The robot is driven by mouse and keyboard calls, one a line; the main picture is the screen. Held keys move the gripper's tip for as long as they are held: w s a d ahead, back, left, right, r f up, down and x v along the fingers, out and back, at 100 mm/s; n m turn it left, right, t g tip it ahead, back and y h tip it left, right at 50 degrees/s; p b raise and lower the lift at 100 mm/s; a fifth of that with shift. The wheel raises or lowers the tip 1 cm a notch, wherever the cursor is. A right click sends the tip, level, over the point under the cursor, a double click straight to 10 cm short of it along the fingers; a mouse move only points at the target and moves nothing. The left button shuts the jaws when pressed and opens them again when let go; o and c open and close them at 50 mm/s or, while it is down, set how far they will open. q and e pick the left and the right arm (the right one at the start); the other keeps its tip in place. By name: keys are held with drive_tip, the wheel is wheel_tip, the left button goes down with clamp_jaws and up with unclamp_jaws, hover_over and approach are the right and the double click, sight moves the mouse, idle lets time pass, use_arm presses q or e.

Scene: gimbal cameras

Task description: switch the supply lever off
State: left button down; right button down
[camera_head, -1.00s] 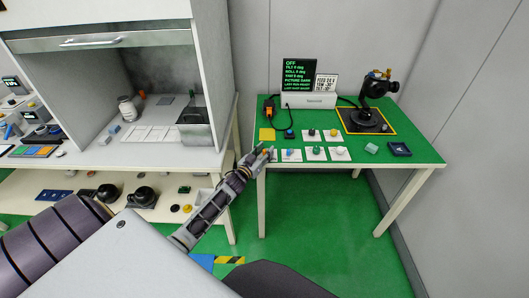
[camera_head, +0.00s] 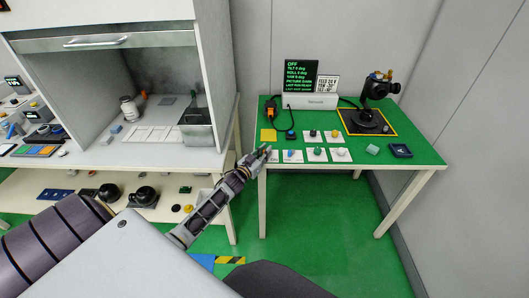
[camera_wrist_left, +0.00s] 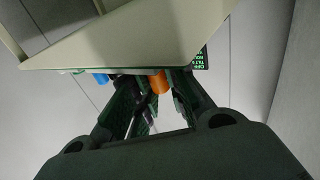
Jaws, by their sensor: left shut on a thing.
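My left gripper (camera_head: 262,152) reaches the front left corner of the green table (camera_head: 420,160), over the leftmost white plate of the front row. In the left wrist view its fingers (camera_wrist_left: 150,102) are shut on a small orange part (camera_wrist_left: 157,80), which I take to be the lever; its position is hard to read. A blue knob (camera_wrist_left: 98,78) shows beside the fingers; it also shows in the head view (camera_head: 291,153). The black display (camera_head: 299,72) reads OFF, with tilt, roll and yaw at 0 deg. My right gripper is not in view.
Other plates carry a green knob (camera_head: 317,151), a white knob (camera_head: 341,151) and a yellow knob (camera_head: 335,133). Behind stand an orange-and-black device (camera_head: 268,115) and a black gimbal camera (camera_head: 377,87). A grey cabinet (camera_head: 215,60) stands at the left.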

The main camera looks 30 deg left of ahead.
use_arm(q)
drive_tip(key=shift+d+r+m+h+p, duration=0.1)
drive_tip(key=shift+d+m+h+p, duration=0.15)
drive_tip(key=shift+m+h+p, duration=0.25)
drive_tip(key=shift+h, duration=0.5)
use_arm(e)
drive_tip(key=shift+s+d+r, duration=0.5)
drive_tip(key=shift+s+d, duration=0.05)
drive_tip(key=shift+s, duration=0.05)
use_arm(q)
drive_tip(key=shift+a+m+h, duration=0.1)
drive_tip(key=shift+m+h, duration=0.2)
drive_tip(key=c, duration=1.4)
unclamp_jaws()
drive_tip(key=shift+r, duration=0.1)
drive_tip(key=shift+w, duration=0.2)
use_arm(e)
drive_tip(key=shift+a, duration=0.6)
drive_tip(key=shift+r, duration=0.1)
use_arm(q)
drive_tip(key=shift+s+a, duration=0.1)
